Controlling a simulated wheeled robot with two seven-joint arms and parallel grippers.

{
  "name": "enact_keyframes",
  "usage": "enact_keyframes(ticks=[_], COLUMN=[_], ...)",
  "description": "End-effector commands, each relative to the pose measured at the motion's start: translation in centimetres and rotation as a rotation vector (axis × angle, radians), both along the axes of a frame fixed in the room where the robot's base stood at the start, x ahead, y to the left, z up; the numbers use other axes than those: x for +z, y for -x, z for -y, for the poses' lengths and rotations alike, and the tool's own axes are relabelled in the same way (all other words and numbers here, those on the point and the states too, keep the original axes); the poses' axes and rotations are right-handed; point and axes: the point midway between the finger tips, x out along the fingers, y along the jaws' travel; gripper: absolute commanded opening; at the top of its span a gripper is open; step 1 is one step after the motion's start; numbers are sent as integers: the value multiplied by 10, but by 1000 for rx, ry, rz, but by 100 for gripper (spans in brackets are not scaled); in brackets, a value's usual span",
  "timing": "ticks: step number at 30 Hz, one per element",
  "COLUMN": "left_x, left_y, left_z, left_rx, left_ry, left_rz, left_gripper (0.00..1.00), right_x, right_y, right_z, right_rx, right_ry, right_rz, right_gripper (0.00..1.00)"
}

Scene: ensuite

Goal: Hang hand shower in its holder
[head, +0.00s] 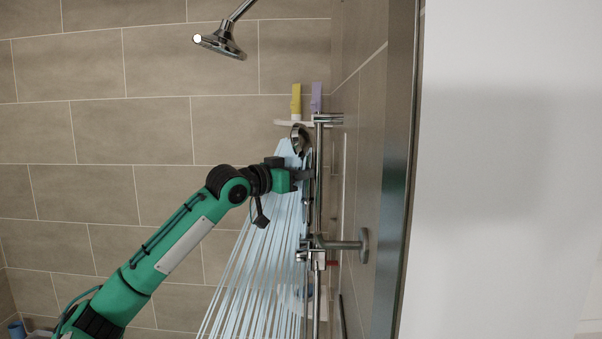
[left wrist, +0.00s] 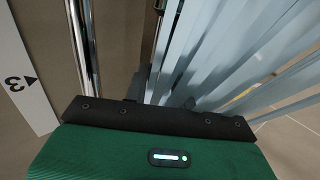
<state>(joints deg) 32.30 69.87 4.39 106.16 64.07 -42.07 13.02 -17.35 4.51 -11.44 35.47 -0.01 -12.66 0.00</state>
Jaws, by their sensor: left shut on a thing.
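The chrome hand shower (head: 299,138) is upright beside the vertical shower rail. Its round head is at the top, and pale blue water streams fan down and to the left from it. My left gripper (head: 302,174) is shut on its handle, below the head. In the left wrist view, my left gripper (left wrist: 160,92) shows behind its green housing, with the water streams filling the upper right. A chrome holder (head: 311,257) sits on the rail, well below the gripper. The handle's lower end is hard to make out against the rail. My right gripper is not in view.
The chrome rail (head: 318,205) stands close to the tiled right wall and a glass edge. A small shelf (head: 288,123) behind bears a yellow tube (head: 296,101) and a purple tube (head: 316,97). A fixed shower head (head: 222,41) hangs above. The left side is open.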

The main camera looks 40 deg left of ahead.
Motion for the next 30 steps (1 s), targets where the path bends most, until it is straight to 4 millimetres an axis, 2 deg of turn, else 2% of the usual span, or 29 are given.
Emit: enact_keyframes(ticks=[6,30], left_x=[-15,-62], left_y=[0,0], left_z=[0,0], left_rx=[0,0], left_ry=[0,-1], left_rz=[3,3], left_gripper=[0,0], right_x=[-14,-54], right_y=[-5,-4], right_z=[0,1], right_rx=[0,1], right_ry=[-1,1], right_rz=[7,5], right_gripper=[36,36])
